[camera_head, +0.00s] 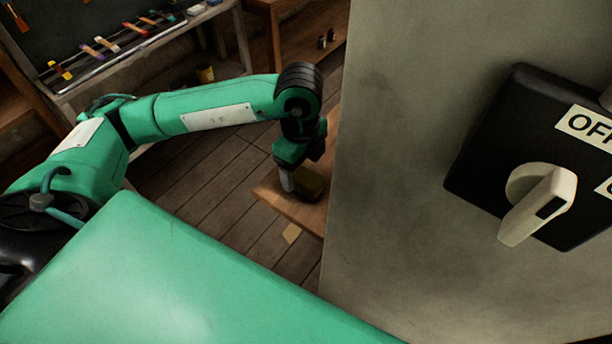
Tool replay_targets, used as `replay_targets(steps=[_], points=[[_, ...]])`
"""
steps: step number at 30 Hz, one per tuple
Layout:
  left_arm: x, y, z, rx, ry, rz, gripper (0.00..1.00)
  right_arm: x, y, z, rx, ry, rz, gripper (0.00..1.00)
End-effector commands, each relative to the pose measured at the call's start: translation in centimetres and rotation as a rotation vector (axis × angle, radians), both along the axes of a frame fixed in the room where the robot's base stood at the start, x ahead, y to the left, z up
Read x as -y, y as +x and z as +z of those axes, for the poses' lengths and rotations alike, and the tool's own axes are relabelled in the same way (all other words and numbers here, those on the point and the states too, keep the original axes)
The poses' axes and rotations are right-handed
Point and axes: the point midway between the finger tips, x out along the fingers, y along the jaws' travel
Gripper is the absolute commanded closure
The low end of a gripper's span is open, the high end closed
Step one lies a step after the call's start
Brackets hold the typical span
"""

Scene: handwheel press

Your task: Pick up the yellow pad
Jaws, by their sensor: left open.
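One grey finger shows at the block's left side; the other finger is hidden or too dark to make out. I cannot tell whether the fingers touch the block. My right gripper is out of view.
A grey wall or cabinet side (390,200) stands close to the right of the wooden table (281,199) and hides part of it. A black switch box (480,150) with a white knob (538,203) is on it. A tool bench (140,60) stands behind.

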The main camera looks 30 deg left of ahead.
Motion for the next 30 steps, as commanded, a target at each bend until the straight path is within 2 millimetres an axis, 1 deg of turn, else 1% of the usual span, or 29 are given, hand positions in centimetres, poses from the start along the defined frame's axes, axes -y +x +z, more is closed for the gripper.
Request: replay_targets(steps=[1, 3, 6, 9, 14, 18, 20, 21, 30], points=[[-0.1, -0.2, -0.4, -0.006, 0.002, 0.001, 0.25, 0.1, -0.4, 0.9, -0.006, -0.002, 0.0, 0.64], [-0.1, -0.2, -1.5, -0.004, 0.001, 0.001, 0.25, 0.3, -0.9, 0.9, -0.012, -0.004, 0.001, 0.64], [-0.1, -0.1, -2.4, -0.001, 0.0, 0.0, 0.25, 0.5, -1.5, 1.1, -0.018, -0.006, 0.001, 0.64], [-0.1, -0.1, -2.7, 0.0, 0.0, 0.0, 0.25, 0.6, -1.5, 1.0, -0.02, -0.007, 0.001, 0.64], [-0.1, -0.1, -2.7, 0.0, 0.0, 0.0, 0.25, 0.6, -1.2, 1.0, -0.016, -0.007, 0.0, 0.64], [-0.1, -0.1, -2.7, 0.0, 0.0, 0.0, 0.52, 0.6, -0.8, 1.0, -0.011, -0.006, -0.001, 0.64], [-0.1, -0.1, -2.7, 0.0, 0.0, 0.0, 0.64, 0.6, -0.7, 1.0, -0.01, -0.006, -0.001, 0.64], [-0.1, -0.1, -2.7, 0.0, 0.0, 0.0, 0.72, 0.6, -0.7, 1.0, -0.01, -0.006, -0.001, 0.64], [0.0, -0.1, -2.6, 0.001, 0.0, 0.0, 0.73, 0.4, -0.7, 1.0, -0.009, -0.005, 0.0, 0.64]])
